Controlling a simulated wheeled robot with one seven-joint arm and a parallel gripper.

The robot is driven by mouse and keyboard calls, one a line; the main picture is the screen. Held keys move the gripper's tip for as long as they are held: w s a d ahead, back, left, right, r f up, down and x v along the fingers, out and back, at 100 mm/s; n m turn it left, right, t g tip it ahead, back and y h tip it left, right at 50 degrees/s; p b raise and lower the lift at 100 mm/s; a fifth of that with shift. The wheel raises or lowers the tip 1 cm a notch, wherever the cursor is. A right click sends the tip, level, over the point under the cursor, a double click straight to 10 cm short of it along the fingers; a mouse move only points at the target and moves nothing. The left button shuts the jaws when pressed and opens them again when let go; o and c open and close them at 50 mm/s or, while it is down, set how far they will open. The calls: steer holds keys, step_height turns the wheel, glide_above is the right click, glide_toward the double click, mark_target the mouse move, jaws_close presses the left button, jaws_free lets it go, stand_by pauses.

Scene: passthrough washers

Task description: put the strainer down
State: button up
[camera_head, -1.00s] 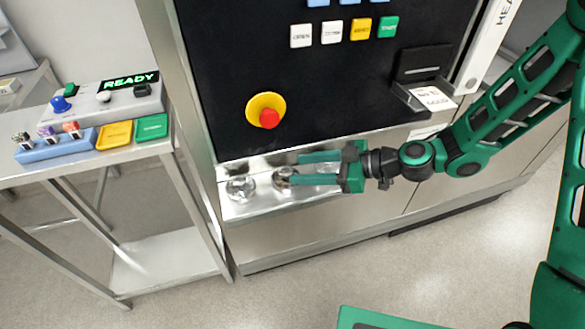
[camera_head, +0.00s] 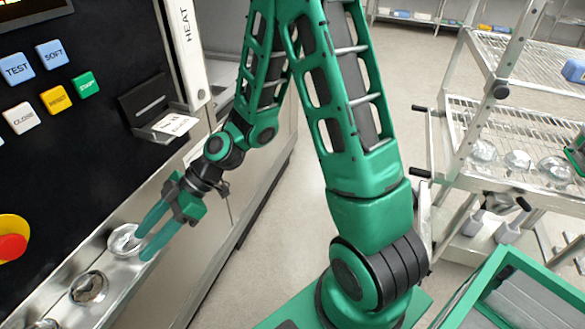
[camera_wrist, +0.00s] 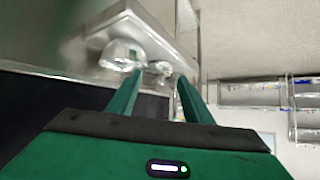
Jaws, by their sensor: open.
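Several shiny, rounded, clear or metallic pieces sit in a row on the steel ledge at the front of the black panel. The nearest to my gripper (camera_head: 150,243) is a strainer-like piece (camera_head: 122,241), just off the fingertips. A second piece (camera_head: 88,287) sits further along the ledge. Which is the strainer I cannot tell for sure. My gripper is open, with its two green fingers spread and nothing seen held between them. The wrist view shows shiny pieces (camera_wrist: 120,55) beyond my fingers (camera_wrist: 152,98).
The black panel carries a red stop button (camera_head: 11,245), lettered buttons and a card holder (camera_head: 160,115). A wire rack cart (camera_head: 515,120) with more shiny pieces stands at right. A green-rimmed bin (camera_head: 500,262) is at lower right.

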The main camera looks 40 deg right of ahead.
steer(key=s+d+r+m+h, duration=0.15)
steer(key=d+m+h, duration=0.3)
steer(key=d, duration=0.85)
steer(key=s+d+r+m+h, duration=0.1)
steer(key=s+d+m+h, duration=0.3)
steer(key=d, duration=0.9)
steer(key=s+d+r+m+h, duration=0.1)
steer(key=s+d+r+m, duration=0.3)
steer(key=s+d+m, duration=0.3)
steer(key=s+d+r+m+h, duration=0.1)
steer(key=s+d+r+m, duration=0.3)
steer(key=s+d+m, duration=0.3)
steer(key=shift+s+r+g, duration=0.15)
steer(key=shift+s+g, duration=0.05)
steer(key=shift+g, duration=0.1)
steer(key=shift+h, duration=0.25)
